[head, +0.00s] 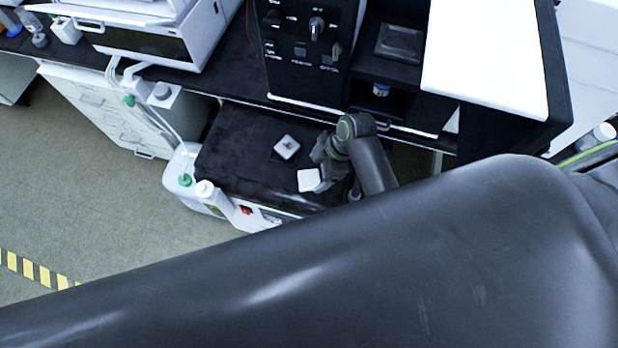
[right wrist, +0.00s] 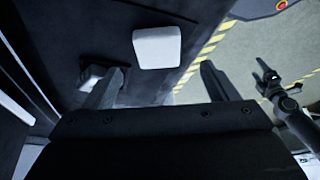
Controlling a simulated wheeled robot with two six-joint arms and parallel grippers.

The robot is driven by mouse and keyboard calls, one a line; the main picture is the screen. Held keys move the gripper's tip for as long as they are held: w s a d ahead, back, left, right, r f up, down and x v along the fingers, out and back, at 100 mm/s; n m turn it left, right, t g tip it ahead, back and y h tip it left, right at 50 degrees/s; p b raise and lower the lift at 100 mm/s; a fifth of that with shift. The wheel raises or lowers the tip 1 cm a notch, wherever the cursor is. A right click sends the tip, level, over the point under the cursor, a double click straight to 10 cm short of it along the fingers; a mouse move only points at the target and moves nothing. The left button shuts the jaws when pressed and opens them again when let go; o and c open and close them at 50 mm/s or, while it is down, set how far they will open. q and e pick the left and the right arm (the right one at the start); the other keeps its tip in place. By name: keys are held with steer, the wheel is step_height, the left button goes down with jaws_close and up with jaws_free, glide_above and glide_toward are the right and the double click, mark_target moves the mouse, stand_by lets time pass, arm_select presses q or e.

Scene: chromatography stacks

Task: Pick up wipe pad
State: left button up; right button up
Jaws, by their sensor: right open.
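A plain white square pad (head: 309,180), which I take for the wipe pad, lies flat near the front edge of a low black top. In the right wrist view the pad (right wrist: 157,47) lies ahead of the space between the fingers, untouched. My right gripper (head: 325,158) is just beside it, open and empty; its spread fingers also show in the right wrist view (right wrist: 160,88). A gripper on a dark arm, apparently my left one (right wrist: 268,78), shows small over the floor at the right of the wrist view; its jaws are unclear.
A second white square piece (head: 287,147) with a brownish mark lies farther back on the black top (head: 240,145). White bottles (head: 205,190) stand at its left end. A black instrument (head: 310,50) rises behind. My dark arm link covers the foreground.

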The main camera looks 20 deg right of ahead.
mark_target(309, 178)
steer(key=shift+p+x, duration=0.3)
steer(key=shift+x, duration=2.35)
steer(key=shift+d, duration=0.15)
steer(key=c, duration=1.1)
steer(key=shift+w, duration=0.1)
step_height(309, 178, up, 10)
